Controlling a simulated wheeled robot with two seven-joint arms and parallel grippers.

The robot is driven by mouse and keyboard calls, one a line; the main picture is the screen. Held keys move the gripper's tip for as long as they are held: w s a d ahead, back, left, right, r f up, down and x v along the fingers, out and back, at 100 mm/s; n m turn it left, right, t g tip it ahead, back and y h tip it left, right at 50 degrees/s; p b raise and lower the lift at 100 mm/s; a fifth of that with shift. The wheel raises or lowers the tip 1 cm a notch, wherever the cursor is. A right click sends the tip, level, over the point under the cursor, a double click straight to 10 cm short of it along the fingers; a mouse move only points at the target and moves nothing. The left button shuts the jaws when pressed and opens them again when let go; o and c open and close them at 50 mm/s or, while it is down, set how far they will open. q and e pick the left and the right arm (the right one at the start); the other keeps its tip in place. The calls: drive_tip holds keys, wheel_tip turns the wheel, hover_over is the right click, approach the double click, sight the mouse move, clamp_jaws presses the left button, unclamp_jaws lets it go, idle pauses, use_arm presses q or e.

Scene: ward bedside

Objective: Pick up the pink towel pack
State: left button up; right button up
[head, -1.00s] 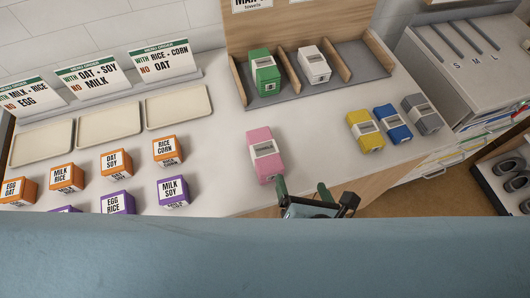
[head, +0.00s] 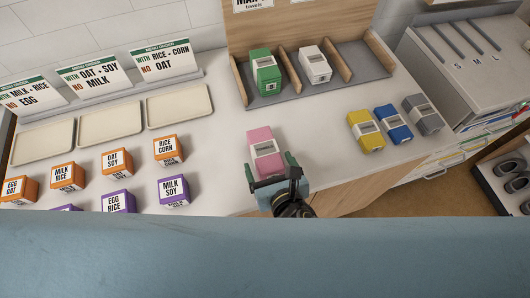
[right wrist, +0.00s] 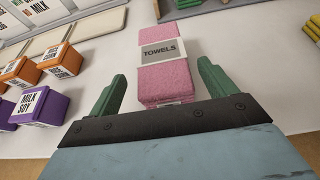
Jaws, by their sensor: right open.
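The pink towel pack (head: 262,141) lies on the white counter with a pale band around its middle. In the right wrist view the pack (right wrist: 165,80) sits between and just beyond my fingers, its band reading TOWELS. My right gripper (head: 268,168) is open at the near end of the pack, with one green finger on each side. In the right wrist view both fingers of the gripper (right wrist: 160,90) stand apart from the pack, with gaps on both sides. My left gripper is not in view.
Green (head: 265,73) and white (head: 315,65) packs stand in a divided rack behind. Yellow (head: 365,132), blue (head: 393,123) and grey (head: 421,114) packs lie to the right. Orange and purple boxes (head: 173,190) and trays (head: 178,107) are on the left. Counter around the pink pack is clear.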

sight(266, 155)
drive_tip(key=x, duration=0.4)
drive_tip(key=shift+w+d, duration=0.15)
drive_tip(key=shift+r, duration=0.1)
drive_tip(key=c, duration=1.2)
